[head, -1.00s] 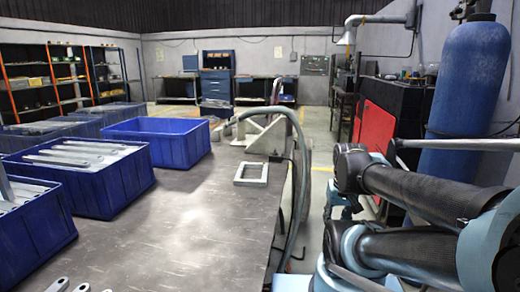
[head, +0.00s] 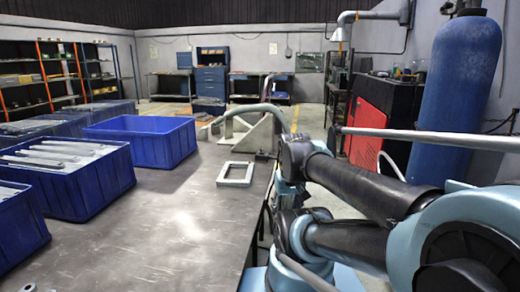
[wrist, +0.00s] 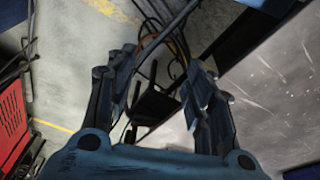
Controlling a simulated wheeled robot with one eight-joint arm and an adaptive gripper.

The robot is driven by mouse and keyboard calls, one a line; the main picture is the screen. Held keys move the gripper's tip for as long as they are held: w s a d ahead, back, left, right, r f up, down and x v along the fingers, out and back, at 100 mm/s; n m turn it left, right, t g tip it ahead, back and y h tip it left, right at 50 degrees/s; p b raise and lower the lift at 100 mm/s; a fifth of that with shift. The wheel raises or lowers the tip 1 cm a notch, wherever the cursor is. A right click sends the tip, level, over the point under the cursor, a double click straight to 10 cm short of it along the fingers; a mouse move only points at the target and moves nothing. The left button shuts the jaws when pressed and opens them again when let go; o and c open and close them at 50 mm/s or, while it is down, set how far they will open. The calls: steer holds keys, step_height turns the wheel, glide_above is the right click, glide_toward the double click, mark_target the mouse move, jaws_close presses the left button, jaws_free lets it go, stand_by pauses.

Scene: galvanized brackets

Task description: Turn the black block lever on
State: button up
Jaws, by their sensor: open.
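My gripper (wrist: 160,92) is open in the wrist view, with its two blue-grey fingers apart and nothing held between them. It points down past the table edge toward the floor. A black boxy object (wrist: 157,108) with cables around it shows between and beyond the fingers, apart from them. I cannot tell whether it is the black block lever. I cannot make out a black block lever for certain in the head view either. There my arm reaches in from the right beside the table, and the fingers cannot be made out.
The grey table (head: 150,225) carries blue bins (head: 150,140), a flat square metal frame (head: 236,174) and a grey bracket stand (head: 258,135) near its right edge. A blue gas cylinder (head: 460,95) and a red panel (head: 367,135) stand at the right. The table's middle is clear.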

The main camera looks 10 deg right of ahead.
steer(key=w+r+n, duration=0.3)
steer(key=w+r, duration=0.9)
steer(key=w+r+n+g, duration=0.15)
steer(key=w+r, duration=0.25)
steer(key=w, duration=0.4)
steer(key=w+r+n, duration=0.3)
steer(key=w+r, duration=0.1)
steer(key=w, duration=0.3)
steer(key=n, duration=0.7)
glide_above(261, 151)
steer(key=w, duration=0.2)
steer(key=f, duration=0.2)
steer(key=shift+m+g, duration=0.25)
steer(key=shift+g, duration=0.1)
steer(key=f, duration=1.6)
steer(key=shift+s+d+f, duration=0.15)
steer(key=shift+d+f, duration=0.1)
steer(key=shift+f, duration=0.05)
steer(key=c, duration=1.1)
